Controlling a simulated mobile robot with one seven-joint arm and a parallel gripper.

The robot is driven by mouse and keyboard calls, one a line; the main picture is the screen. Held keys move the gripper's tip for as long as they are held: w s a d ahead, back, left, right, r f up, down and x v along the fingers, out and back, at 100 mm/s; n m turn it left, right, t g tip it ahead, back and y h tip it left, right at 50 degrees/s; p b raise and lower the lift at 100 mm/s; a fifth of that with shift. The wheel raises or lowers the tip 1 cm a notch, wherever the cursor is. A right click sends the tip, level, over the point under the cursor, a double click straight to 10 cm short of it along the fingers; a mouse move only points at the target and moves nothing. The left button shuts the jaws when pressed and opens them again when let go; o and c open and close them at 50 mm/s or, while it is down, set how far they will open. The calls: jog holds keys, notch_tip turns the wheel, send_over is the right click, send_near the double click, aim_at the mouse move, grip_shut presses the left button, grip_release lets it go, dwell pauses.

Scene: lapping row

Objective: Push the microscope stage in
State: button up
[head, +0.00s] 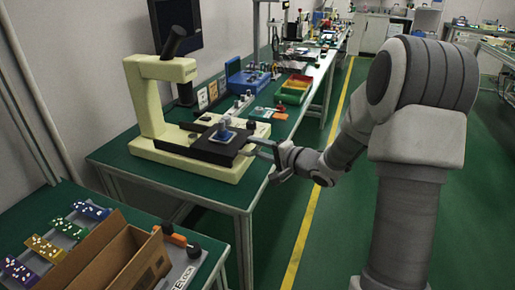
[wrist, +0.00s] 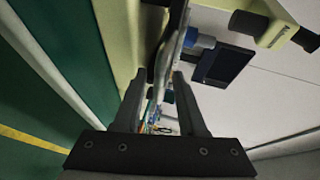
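The cream microscope (head: 152,100) stands on the green-topped bench, its dark eyepiece tilted up. Its black stage (head: 212,150) sits above the cream base and carries a small grey-blue piece (head: 223,131). My gripper (head: 266,155) is at the stage's right end, close to its edge. In the wrist view, the two fingers of my gripper (wrist: 158,75) are apart, with the stage (wrist: 174,45) seen nearly edge-on just beyond them. The cream base (wrist: 118,35) is left of it. Nothing is clearly held, and I cannot tell whether a finger touches the stage.
A brown cardboard box (head: 110,255) and coloured dotted blocks (head: 70,229) lie on the near bench. A blue bin (head: 245,78) and a red-yellow tray (head: 294,90) stand farther back. A dark screen (head: 176,25) hangs on the wall. The green floor beside the yellow line (head: 318,190) is clear.

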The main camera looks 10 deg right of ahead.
grip_shut()
dwell(1.2)
